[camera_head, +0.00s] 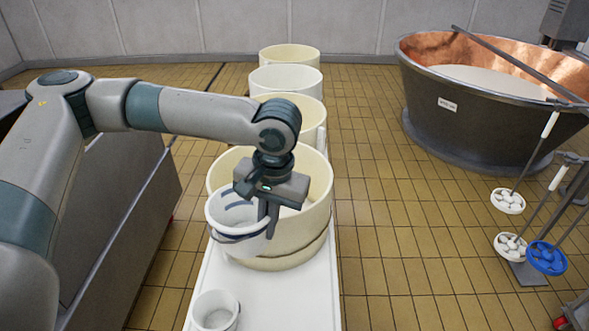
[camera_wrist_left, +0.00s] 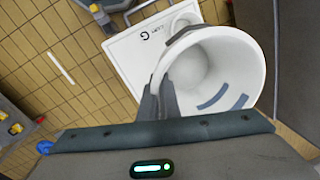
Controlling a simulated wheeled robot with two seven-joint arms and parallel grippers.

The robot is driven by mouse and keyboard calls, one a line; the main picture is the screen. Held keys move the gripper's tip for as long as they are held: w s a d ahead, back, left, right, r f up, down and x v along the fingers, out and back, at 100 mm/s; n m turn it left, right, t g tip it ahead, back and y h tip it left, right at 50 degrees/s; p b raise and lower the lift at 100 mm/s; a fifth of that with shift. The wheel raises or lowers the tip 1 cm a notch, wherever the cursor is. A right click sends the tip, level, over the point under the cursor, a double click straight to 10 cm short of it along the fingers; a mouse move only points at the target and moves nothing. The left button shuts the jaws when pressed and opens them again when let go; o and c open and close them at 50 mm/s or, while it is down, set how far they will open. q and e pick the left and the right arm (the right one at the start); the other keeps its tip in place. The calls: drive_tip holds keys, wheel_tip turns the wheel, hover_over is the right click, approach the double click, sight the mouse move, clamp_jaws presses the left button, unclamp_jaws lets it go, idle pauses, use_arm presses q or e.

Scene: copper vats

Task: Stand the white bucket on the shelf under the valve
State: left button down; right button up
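The white bucket (camera_head: 225,208) hangs in front of a large cream tub in the head view, with its opening up and slightly tilted. Blue-grey marks show on its inner wall. My left gripper (camera_head: 268,222) is at the right side of its rim and appears shut on it. In the left wrist view the dark fingers (camera_wrist_left: 172,85) meet the rim of the bucket (camera_wrist_left: 250,62). The bucket appears held above a long white surface (camera_head: 285,298). I cannot make out the valve or tell which surface is the shelf. My right gripper is not in view.
Cream tubs (camera_head: 318,212) stand in a row going back. A small white container (camera_head: 215,310) stands at the near end of the white surface. A large copper-lined vat (camera_head: 470,118) is at the right, with long-handled tools (camera_head: 548,258) nearby. Tiled floor between is clear.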

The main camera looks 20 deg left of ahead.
use_arm(q)
drive_tip(key=s+f, duration=0.4)
drive_tip(key=f, duration=0.5)
drive_tip(key=s+f, duration=0.4)
drive_tip(key=f, duration=0.5)
drive_tip(key=shift+s+f, duration=0.2)
drive_tip(key=shift+f, duration=0.15)
